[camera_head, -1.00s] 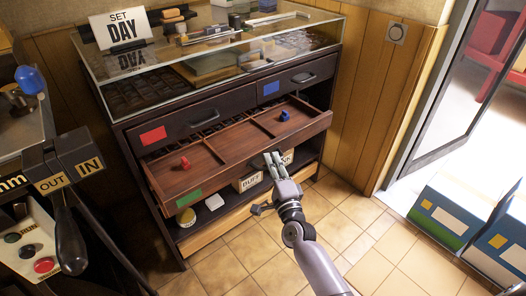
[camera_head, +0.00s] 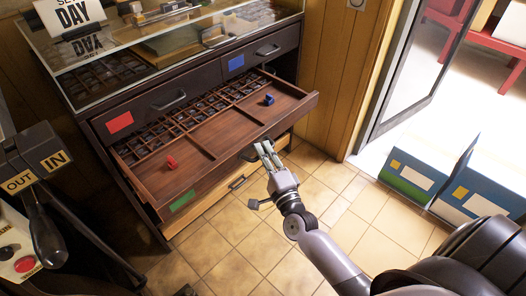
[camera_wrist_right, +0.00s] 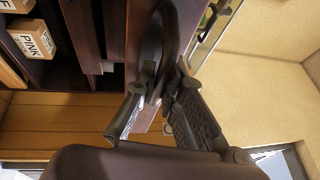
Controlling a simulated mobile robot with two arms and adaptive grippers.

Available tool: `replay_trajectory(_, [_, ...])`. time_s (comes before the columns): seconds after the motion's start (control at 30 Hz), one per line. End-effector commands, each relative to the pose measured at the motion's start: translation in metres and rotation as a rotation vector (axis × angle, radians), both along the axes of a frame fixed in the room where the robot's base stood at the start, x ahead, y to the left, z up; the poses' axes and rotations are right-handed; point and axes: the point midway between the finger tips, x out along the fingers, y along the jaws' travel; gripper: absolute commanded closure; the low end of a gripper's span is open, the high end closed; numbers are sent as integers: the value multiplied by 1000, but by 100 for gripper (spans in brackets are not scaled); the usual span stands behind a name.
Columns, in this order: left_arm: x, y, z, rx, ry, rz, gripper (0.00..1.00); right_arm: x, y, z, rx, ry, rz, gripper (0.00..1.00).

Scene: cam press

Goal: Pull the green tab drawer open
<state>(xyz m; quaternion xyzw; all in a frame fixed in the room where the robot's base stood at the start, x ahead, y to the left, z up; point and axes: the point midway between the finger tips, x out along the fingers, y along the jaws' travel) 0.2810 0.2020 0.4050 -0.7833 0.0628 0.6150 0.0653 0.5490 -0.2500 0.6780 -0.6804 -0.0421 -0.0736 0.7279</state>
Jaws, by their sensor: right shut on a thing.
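The green tab drawer stands well out of the dark cabinet in the head view, with its green tab (camera_head: 182,199) at the left of its front. Inside are a gridded rear section, a red piece (camera_head: 171,162) and a blue piece (camera_head: 269,99). My right gripper (camera_head: 265,149) is at the front of the drawer, right of the tab. The right wrist view shows its fingers (camera_wrist_right: 155,95) shut around the dark curved handle (camera_wrist_right: 158,40). The handle is mostly hidden by the gripper in the head view. My left gripper is not in view.
Above are closed drawers with a red tab (camera_head: 119,121) and a blue tab (camera_head: 236,62). A glass case (camera_head: 190,45) tops the cabinet. A machine with an OUT/IN lever (camera_head: 45,235) stands at left. Boxes (camera_head: 412,180) stand by the door at right. Tiled floor in front is clear.

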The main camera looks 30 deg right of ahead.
Motion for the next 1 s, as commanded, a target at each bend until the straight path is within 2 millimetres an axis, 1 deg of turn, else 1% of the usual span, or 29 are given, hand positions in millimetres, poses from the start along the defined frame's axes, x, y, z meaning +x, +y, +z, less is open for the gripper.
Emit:
replay_trajectory(0.03, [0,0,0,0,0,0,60,0,1,-2,3,5,3,89])
replay_trajectory(0.13, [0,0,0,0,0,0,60,0,1,-2,2,4,3,82])
replay_trajectory(0.17, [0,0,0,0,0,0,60,0,1,-2,2,4,2,81])
replay_trajectory(0.43, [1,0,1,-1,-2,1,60,0,0,-1,1,2,1,81])
replay_trajectory(0.53, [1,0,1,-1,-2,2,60,-6,1,-2,0,3,1,81])
replay_trajectory(0.67, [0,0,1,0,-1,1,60,-25,2,-6,0,5,2,81])
replay_trajectory(0.9, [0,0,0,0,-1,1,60,-77,5,-14,0,7,2,81])
replay_trajectory(1.0, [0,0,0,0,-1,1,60,-95,6,-17,-1,7,2,81])
